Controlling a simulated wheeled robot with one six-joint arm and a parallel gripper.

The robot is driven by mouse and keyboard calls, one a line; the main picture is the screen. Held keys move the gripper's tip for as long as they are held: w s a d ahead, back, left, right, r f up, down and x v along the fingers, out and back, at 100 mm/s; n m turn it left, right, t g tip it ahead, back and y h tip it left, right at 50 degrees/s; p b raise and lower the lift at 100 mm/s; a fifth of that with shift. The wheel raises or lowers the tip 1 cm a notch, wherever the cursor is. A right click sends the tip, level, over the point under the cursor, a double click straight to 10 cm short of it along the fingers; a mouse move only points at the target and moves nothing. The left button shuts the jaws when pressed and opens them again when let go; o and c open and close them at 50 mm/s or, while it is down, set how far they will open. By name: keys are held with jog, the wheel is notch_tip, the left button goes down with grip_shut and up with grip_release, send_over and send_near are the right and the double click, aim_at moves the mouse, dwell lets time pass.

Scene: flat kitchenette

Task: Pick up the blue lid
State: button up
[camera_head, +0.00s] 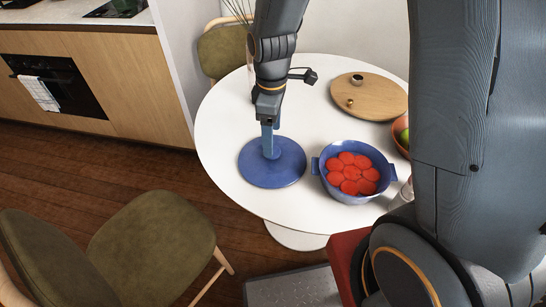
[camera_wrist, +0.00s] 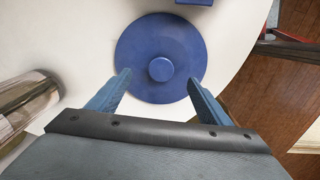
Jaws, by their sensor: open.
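The blue lid (camera_head: 272,170) lies flat on the white round table, left of the blue pot. In the wrist view the lid (camera_wrist: 160,35) shows its round knob (camera_wrist: 160,69) in the middle. My gripper (camera_head: 270,153) is above the lid, pointing down, and hides the knob in the head view. In the wrist view my gripper (camera_wrist: 157,80) is open, with one finger on each side of the knob and nothing held. I cannot tell whether the fingertips touch the lid. The blue pot (camera_head: 347,197) holds several red round pieces.
A wooden board (camera_head: 383,96) with small items lies at the back right of the white table (camera_head: 222,128). An orange bowl (camera_head: 402,150) is at the right. A glass-like cylinder (camera_wrist: 25,105) stands left of my gripper. Green chairs (camera_head: 153,245) stand around the table.

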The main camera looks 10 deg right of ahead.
jog(key=shift+s+f+p, duration=0.1)
jog(key=shift+f+p, duration=0.6)
jog(key=shift+f, duration=2.4)
jog(key=shift+s, duration=0.1)
jog(key=c, duration=1.7)
